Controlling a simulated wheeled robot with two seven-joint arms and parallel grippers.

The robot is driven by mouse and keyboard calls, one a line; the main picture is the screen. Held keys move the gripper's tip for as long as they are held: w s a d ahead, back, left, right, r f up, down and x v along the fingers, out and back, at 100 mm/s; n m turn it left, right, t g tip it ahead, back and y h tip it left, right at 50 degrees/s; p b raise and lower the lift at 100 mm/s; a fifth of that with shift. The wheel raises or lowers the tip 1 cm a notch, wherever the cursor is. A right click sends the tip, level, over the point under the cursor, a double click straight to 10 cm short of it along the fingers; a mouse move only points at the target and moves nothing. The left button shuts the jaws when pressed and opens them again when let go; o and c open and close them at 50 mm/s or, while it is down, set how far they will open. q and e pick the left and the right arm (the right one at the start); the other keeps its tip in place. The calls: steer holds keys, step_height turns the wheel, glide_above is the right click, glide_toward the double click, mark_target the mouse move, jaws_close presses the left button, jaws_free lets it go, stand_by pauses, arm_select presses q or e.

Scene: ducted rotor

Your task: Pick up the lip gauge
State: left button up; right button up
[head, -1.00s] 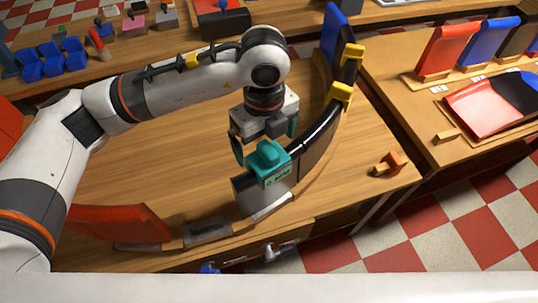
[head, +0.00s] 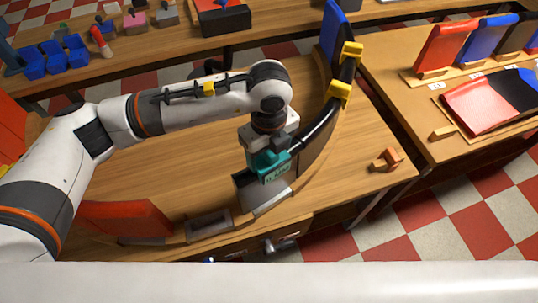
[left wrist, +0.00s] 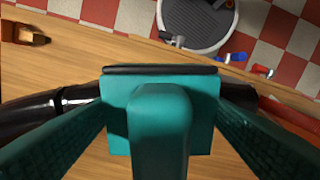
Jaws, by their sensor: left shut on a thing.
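The lip gauge is a teal block with a raised grip. In the head view the lip gauge (head: 275,177) sits at the near end of the curved black rim of the duct (head: 318,132). My left gripper (head: 268,160) is over it from above, shut on its raised grip. In the left wrist view the lip gauge (left wrist: 160,112) fills the middle, with a finger on each side. The black rim passes behind it. I cannot tell whether the gauge touches the rim. My right gripper is not in view.
Yellow clamps (head: 340,91) and a blue panel (head: 334,30) stand on the duct's far part. A red panel (head: 125,217) stands at the near left. A small orange-brown wooden piece (head: 386,160) lies on the table's right. The right table holds coloured panels (head: 480,105).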

arm_select(q)
step_height(320, 180, up, 10)
steer(key=shift+f+b, duration=0.1)
steer(key=shift+b, duration=1)
steer(key=shift+r+p, duration=1.2)
steer(key=shift+r, duration=1.45)
